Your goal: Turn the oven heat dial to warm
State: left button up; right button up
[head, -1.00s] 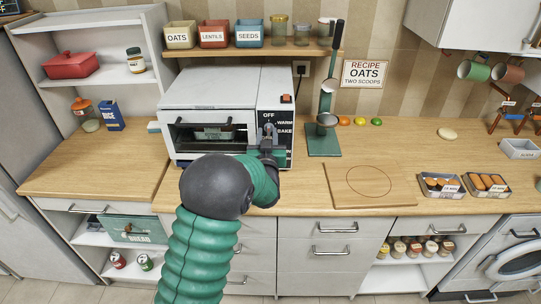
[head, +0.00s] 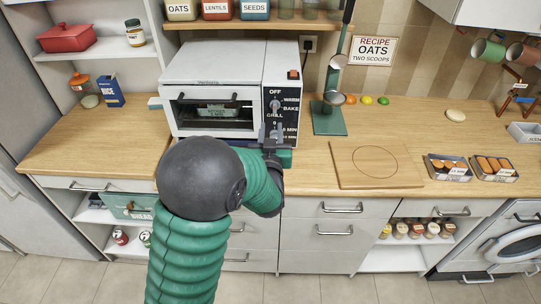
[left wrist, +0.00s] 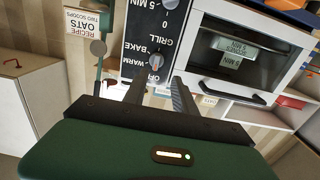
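The oven (head: 213,78) stands on the counter with a dark control panel on its right side. Its heat dial (head: 276,104) is a small knob ringed by OFF, WARM, BAKE and GRILL; the dial also shows upside down in the left wrist view (left wrist: 157,62). I cannot tell for sure which word it points to. My left gripper (head: 272,127) is in front of the panel, just below the heat dial. In the left wrist view the fingers (left wrist: 160,84) are apart with nothing between them, and the dial shows beyond their tips. My right gripper is in neither view.
A lower dial on the panel is mostly hidden by my gripper. A green stand (head: 329,118) with a ladle is right of the oven. A wooden board (head: 376,166) lies farther right.

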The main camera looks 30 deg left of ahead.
pick_arm(q)
jog(key=b+v, duration=1)
jog(key=b, duration=0.2)
dwell(1.2)
jog(key=shift+d+f, duration=0.1)
jog(key=shift+d, duration=0.05)
jog(key=shift+w+f, duration=0.1)
jog(key=shift+f, duration=0.05)
